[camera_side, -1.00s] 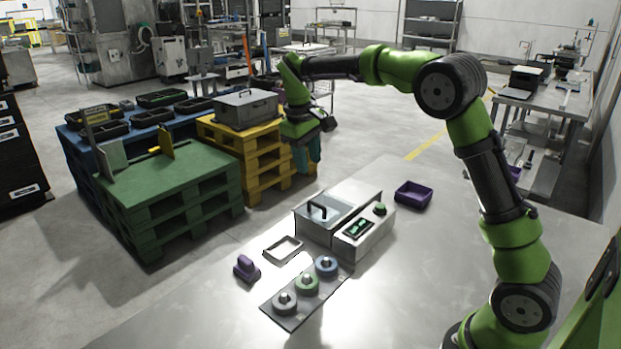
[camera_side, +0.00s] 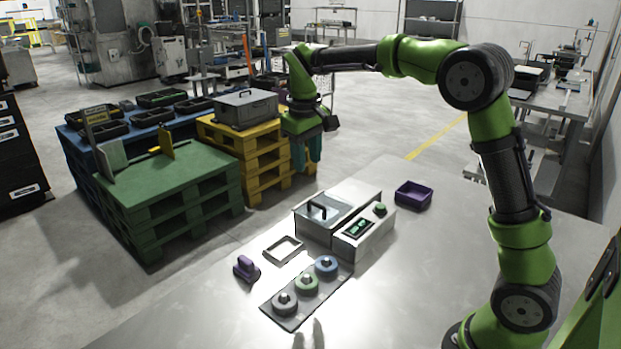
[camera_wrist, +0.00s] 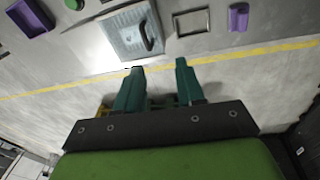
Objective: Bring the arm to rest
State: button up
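My gripper (camera_side: 306,150) hangs in the air behind the washer unit, with its fingers pointing down. In the wrist view my gripper (camera_wrist: 158,75) has its two teal fingers spread apart with nothing between them. The washer unit (camera_side: 350,227) stands on the metal table, with a clear lid with a dark handle (camera_side: 318,210) over its basin and a control panel on the right part. The lid with its handle (camera_wrist: 135,32) also shows in the wrist view.
A purple tray (camera_side: 412,196) sits right of the washer. A metal frame (camera_side: 283,250), a purple block (camera_side: 246,268) and a rack (camera_side: 293,317) with three round pieces lie in front. Green (camera_side: 165,185) and yellow (camera_side: 262,150) pallets stand left, one bearing a grey lidded box (camera_side: 246,108).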

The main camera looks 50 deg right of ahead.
jog(key=s+a+m+t+y, duration=0.1)
jog(key=s+a+t, duration=0.2)
jog(key=s, duration=0.8)
jog(key=s+a+m+t+y, duration=0.1)
jog(key=s+a, duration=0.4)
jog(key=s, duration=0.6)
jog(key=shift+s+a+r+m+t+y, duration=0.4)
jog(key=shift+t+y, duration=0.3)
jog(key=shift+t, duration=0.5)
